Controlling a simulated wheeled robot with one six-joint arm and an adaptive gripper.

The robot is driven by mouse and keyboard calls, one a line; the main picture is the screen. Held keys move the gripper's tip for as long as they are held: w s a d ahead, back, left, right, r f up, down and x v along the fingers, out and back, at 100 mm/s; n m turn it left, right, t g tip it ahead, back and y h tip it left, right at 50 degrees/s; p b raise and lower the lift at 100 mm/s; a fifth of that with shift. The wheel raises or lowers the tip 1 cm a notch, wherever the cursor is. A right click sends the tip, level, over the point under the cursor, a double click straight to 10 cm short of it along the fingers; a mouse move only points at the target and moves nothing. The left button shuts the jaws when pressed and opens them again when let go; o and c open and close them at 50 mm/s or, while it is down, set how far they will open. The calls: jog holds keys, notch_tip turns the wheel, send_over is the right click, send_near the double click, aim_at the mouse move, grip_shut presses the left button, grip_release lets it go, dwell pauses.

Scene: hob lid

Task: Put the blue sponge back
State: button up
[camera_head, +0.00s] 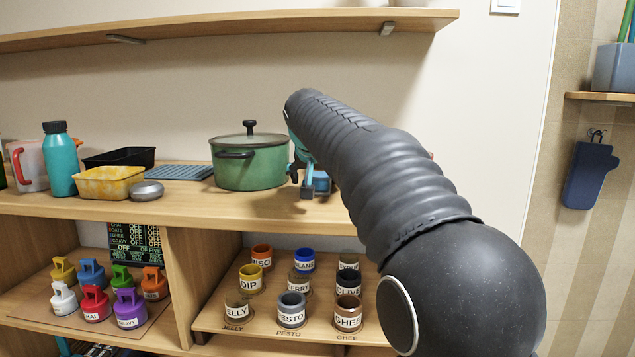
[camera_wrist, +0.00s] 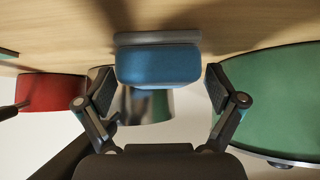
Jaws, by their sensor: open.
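The blue sponge (camera_wrist: 158,64), with a grey layer along one side, lies on the wooden shelf board in the wrist view. My gripper (camera_wrist: 160,88) is open, with one finger on each side of the sponge and a visible gap on both sides. In the head view my gripper (camera_head: 308,182) is low over the shelf, just right of the green pot, largely hidden behind my arm. A patch of blue beside it (camera_head: 322,180) appears to be the sponge, mostly covered.
The lidded green pot (camera_head: 252,165) stands close by; it also shows in the wrist view (camera_wrist: 275,105). A shiny metal cylinder (camera_wrist: 146,104) and a red object (camera_wrist: 48,92) are near the sponge. A yellow tub (camera_head: 108,184) and teal bottle (camera_head: 60,165) stand left.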

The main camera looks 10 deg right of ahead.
jog(key=shift+f, duration=0.1)
jog(key=c, duration=1.1)
jog(key=shift+o, duration=0.2)
